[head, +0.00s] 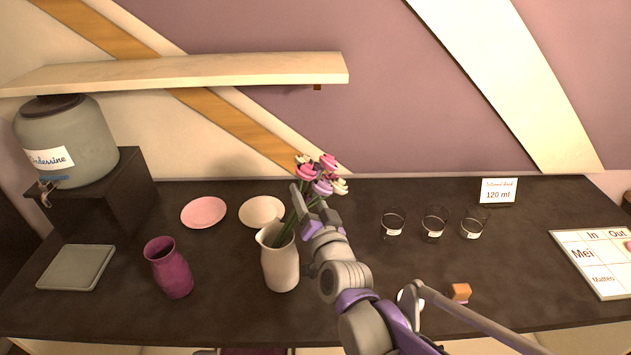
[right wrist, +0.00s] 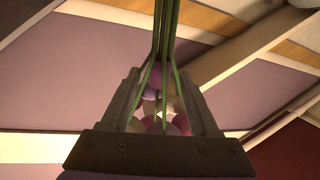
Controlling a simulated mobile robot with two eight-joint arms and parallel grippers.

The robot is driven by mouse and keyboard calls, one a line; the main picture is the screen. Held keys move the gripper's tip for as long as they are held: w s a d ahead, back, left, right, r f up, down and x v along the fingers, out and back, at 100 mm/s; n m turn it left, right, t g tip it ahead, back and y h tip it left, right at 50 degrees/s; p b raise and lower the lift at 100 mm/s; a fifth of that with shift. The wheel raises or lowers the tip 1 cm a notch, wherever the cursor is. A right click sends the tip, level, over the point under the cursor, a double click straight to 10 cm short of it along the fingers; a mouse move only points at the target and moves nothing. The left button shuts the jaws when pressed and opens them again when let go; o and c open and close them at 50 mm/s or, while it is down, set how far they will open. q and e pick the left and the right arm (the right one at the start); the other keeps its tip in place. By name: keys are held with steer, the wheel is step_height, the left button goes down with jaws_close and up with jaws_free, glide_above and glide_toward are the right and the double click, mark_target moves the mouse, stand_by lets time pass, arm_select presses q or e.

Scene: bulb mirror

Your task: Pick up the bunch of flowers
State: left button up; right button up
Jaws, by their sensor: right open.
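The bunch of flowers (head: 322,175), with pink, purple and white blooms on green stems, leans to the right in a cream vase (head: 280,262) on the dark counter. My right gripper (head: 308,200) is open at the upper stems, just below the blooms. In the right wrist view the green stems (right wrist: 166,45) run between the fingers of the open gripper (right wrist: 165,85), and the blooms (right wrist: 158,112) show beyond them. I cannot tell whether the fingers touch the stems. Part of the blooms and stems is hidden behind the gripper. My left gripper is not in view.
A magenta vase (head: 169,268) stands left of the cream vase. Pink (head: 204,212) and cream (head: 262,211) plates lie behind. Several labelled glasses (head: 433,224) stand to the right, with an orange block (head: 460,292) in front. A wooden shelf (head: 190,70) overhangs the back left.

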steer(key=x, duration=0.4)
steer(key=shift+f, duration=0.15)
steer(key=shift+c, duration=0.6)
jaws_close()
